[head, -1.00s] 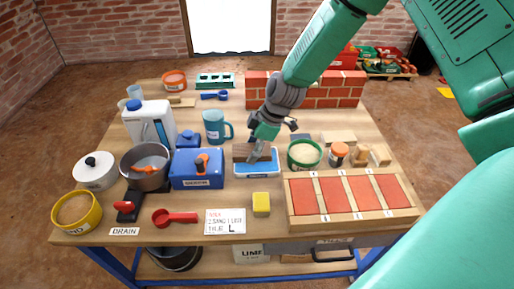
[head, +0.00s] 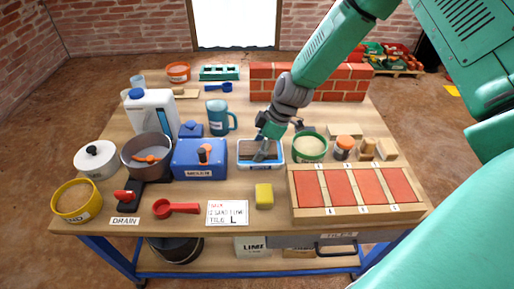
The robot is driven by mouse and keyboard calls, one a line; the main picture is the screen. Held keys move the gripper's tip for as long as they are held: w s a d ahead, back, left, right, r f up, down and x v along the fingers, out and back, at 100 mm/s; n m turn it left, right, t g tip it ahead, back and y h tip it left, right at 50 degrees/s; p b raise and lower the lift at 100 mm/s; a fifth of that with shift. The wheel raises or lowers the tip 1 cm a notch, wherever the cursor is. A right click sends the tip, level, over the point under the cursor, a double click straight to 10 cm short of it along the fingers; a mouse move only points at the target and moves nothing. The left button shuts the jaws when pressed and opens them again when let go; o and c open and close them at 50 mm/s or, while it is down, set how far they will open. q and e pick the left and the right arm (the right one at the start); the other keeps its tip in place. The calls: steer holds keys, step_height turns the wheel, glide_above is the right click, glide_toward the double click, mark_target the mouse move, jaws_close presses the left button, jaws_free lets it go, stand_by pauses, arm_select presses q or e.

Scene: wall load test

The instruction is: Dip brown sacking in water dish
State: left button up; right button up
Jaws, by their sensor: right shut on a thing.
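The water dish (head: 261,165) is a small white and blue tray in the middle of the bench. My right gripper (head: 268,139) comes down from the upper right, with its fingers pointing into the dish. It is shut on the brown sacking (head: 266,153), which shows only as a dark grey-brown patch inside the dish. Its lower part is hidden by the dish walls, and I cannot tell how deep it sits in the water. My left gripper is not in view.
A blue box (head: 200,160) stands left of the dish and a green tub (head: 309,148) right of it. A blue mug (head: 220,116) is behind to the left. A yellow sponge (head: 264,195) and wooden tile frame (head: 350,212) lie in front. A brick wall piece (head: 340,84) stands behind.

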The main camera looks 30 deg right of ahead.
steer(key=shift+d+f, duration=0.3)
steer(key=shift+d, duration=0.4)
steer(key=shift+a, duration=0.75)
steer(key=shift+d+f+b, duration=0.3)
steer(key=shift+d+b, duration=0.05)
steer(key=shift+d, duration=0.2)
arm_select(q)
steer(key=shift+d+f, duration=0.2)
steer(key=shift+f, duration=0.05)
arm_select(e)
steer(key=shift+a+r, duration=0.1)
steer(key=shift+a, duration=0.3)
